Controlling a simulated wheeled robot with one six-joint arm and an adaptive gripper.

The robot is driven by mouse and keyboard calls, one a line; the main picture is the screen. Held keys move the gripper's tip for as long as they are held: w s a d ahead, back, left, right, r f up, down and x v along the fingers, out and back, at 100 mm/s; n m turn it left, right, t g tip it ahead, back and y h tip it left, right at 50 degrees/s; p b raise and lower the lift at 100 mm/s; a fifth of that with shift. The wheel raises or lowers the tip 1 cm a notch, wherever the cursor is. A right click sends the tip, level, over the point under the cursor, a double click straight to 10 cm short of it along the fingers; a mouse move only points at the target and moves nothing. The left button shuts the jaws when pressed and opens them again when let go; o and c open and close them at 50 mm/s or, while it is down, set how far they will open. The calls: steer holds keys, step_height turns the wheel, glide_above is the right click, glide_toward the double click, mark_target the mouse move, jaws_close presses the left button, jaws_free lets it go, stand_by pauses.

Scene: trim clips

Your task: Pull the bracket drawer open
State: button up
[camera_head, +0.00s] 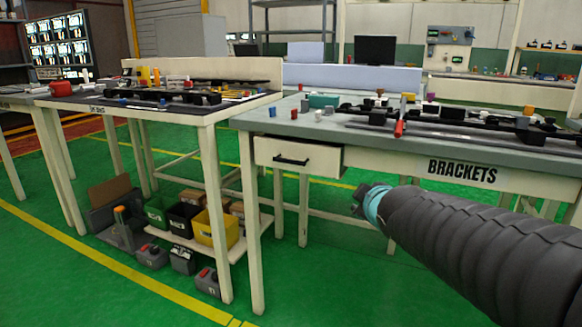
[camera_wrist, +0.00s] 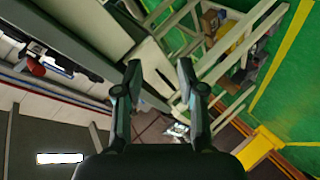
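The bracket drawer (camera_head: 325,160) is a pale front under the left end of the grey-topped table marked BRACKETS. A dark bar handle (camera_head: 291,160) runs across its front. The drawer looks shut or nearly so. My gripper (camera_head: 357,199) is at the end of my dark arm, right of the drawer and lower in the head view, apart from the handle. Its fingers hardly show there. In the wrist view my gripper (camera_wrist: 158,75) has its two fingers spread, with nothing held between them.
The BRACKETS table (camera_head: 245,121) carries black trim parts and small coloured clips. A second table (camera_head: 60,101) stands to the left, with bins (camera_head: 215,232) on its low shelf. Grey boxes stand on the floor nearby. The green floor in front of the drawer is clear.

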steer(key=w+a+n+t+y, duration=0.2)
steer(key=w+a+n+y, duration=0.1)
steer(key=w+a+n, duration=0.3)
steer(key=n+y+b, duration=0.1)
steer(key=n+y, duration=0.2)
steer(key=n, duration=0.1)
glide_toward(290, 162)
steer(key=x, duration=1.1)
steer(key=shift+p, duration=0.3)
jaws_close()
